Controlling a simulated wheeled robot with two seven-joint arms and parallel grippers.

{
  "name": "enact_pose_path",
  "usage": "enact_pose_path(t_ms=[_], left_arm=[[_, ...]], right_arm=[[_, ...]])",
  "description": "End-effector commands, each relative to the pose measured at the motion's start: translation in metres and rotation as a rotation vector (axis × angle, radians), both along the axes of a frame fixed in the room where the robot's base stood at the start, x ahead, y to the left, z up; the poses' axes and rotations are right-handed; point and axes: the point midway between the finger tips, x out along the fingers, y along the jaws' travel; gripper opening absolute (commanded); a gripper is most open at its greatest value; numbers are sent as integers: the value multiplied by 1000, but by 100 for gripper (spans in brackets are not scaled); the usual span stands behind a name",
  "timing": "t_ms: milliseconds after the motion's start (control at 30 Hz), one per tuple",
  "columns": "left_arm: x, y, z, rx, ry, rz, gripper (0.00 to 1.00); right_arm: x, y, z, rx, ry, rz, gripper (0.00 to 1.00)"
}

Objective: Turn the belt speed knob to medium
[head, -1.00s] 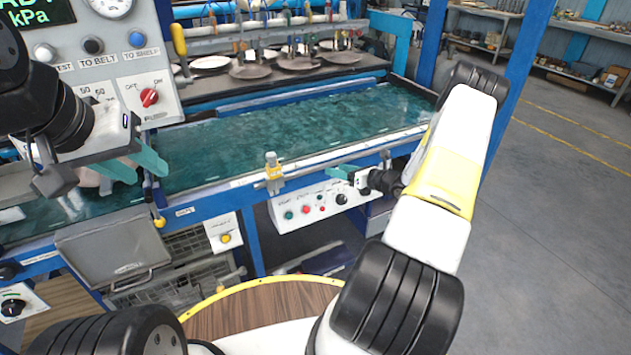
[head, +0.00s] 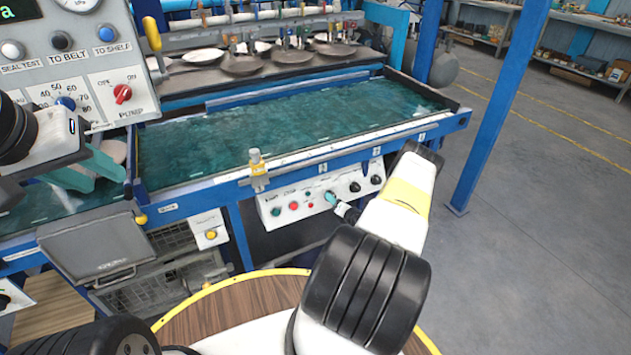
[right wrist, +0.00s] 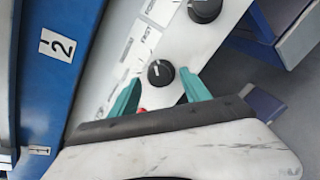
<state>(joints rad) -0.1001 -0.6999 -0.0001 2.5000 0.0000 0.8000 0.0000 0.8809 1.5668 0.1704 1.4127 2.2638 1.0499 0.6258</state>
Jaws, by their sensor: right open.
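The white control panel (head: 270,212) hangs under the front rail of the green-topped table. It has green and red buttons, small lights and black knobs. My right gripper (head: 331,198) is at the panel's first knob and covers it in the head view. In the right wrist view its teal fingers (right wrist: 160,90) are open, with that black knob (right wrist: 160,72) between and just beyond their tips. A white mark shows on its face. A second knob (right wrist: 205,10) lies farther along. The knob labels are unreadable. My left gripper (head: 90,172) is open and empty at left.
A grey pump panel with a red knob (head: 122,93) stands at upper left. Dark plates (head: 240,65) lie on the rack behind the green surface (head: 270,120). Floor at right is clear.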

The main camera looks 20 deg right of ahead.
Motion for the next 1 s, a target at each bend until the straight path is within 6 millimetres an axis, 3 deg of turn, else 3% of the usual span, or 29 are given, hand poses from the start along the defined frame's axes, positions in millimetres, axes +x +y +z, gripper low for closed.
enact_pose_path(t_ms=[133, 400, 700, 1000], left_arm=[[0, 0, 0, 0, 0, 0, 36], [0, 0, 0, 0, 0, 0, 36], [0, 0, 0, 0, 0, 0, 36], [0, 0, 0, 0, 0, 0, 36]], right_arm=[[10, 1, -3, 0, 1, 1, 55], [11, 0, -3, 0, 1, 0, 55], [11, 1, -3, 0, 1, 1, 0], [11, 0, -3, -30, -2, 18, 0]])
